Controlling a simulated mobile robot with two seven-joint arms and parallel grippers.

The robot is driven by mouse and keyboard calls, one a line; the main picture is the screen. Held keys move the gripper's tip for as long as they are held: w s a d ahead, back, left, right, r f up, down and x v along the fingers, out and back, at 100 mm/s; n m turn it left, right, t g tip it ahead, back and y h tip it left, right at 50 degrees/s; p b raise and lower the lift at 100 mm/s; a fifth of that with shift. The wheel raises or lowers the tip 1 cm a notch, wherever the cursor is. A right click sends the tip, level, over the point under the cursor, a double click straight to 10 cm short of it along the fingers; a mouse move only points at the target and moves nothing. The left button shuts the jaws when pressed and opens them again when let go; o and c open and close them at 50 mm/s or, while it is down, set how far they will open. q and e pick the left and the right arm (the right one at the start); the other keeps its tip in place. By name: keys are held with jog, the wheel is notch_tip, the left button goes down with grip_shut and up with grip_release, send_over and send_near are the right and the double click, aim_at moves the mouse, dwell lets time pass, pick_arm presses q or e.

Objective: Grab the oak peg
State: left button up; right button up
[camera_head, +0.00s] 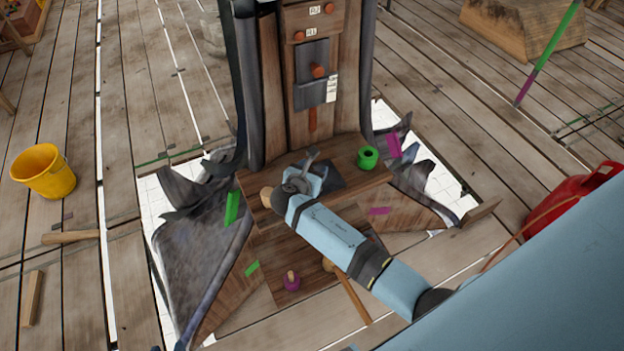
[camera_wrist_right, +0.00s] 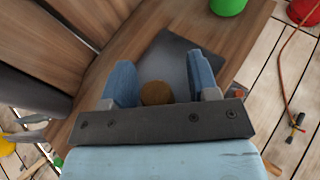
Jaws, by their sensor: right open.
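My right gripper (camera_wrist_right: 165,80) is open, its two blue fingers apart above the wooden ledge (camera_head: 355,187). In the right wrist view a round brown wooden end (camera_wrist_right: 157,93), likely the oak peg, shows between the fingers, its lower edge hidden by the gripper's dark bar. I cannot tell whether a finger touches it. In the head view a tan rounded wooden end (camera_head: 267,196) shows just left of my right wrist; it may be the same piece. A dark grey plate (camera_wrist_right: 178,58) lies on the ledge beyond it. My left gripper is not in view.
A green ring (camera_head: 367,158) stands on the ledge to the right. The upright timber post (camera_head: 345,60) with orange pegs rises behind. Below are a magenta-collared peg (camera_head: 291,284) and a mallet (camera_head: 350,292). A yellow bucket (camera_head: 43,171) stands left.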

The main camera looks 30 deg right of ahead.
jog(key=c, duration=1)
